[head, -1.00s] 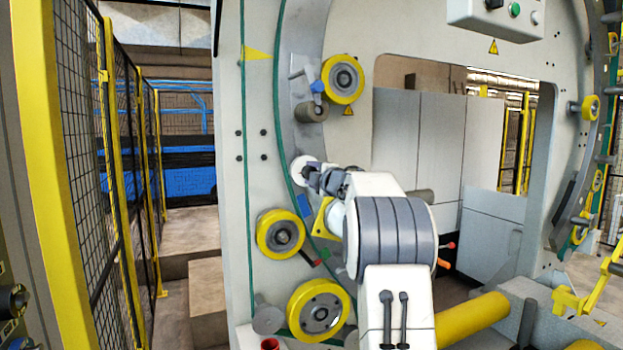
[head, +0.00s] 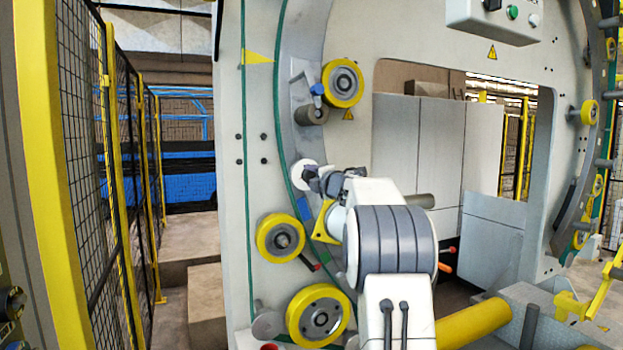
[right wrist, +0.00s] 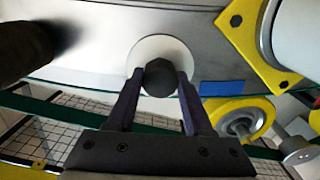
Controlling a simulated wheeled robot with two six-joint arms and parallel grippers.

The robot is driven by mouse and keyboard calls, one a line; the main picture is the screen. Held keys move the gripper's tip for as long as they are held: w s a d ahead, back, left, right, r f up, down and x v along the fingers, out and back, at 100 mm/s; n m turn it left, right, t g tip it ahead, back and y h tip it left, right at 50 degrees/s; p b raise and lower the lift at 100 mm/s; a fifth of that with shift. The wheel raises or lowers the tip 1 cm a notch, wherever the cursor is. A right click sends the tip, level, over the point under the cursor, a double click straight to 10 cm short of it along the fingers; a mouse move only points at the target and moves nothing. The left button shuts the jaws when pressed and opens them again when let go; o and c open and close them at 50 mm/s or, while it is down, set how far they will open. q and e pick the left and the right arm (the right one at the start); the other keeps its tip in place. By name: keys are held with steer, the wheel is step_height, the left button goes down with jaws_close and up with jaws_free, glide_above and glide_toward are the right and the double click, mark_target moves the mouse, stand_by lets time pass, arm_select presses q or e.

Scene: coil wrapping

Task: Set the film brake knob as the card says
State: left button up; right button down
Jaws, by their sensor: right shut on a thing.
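The film brake knob (right wrist: 160,78) is a dark, many-sided knob in front of a round white disc (right wrist: 163,54) on the grey metal ring. My right gripper (right wrist: 157,88) is shut on it, one finger on each side, in the right wrist view. In the head view the right gripper (head: 318,176) reaches left to the white disc (head: 303,173) on the ring's left side. The knob is hidden there by the fingers. No mark on the knob can be read. I cannot make out a card with a setting. My left gripper is not in view.
Yellow-rimmed rollers stick out above (head: 342,83) and below (head: 281,237) the knob. A yellow bracket plate (head: 322,220) and a blue patch (head: 303,207) are close below it. A yellow-framed mesh fence (head: 95,170) stands at the left.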

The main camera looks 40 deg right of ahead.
steer(key=shift+c, duration=1.4)
jaws_free()
steer(key=shift+s, duration=0.1)
steer(key=shift+s+b, duration=0.3)
steer(key=shift+s, duration=0.05)
steer(key=b+v, duration=0.3)
steer(key=v, duration=0.6)
steer(key=shift+s+a, duration=0.25)
steer(key=shift+s+f, duration=0.1)
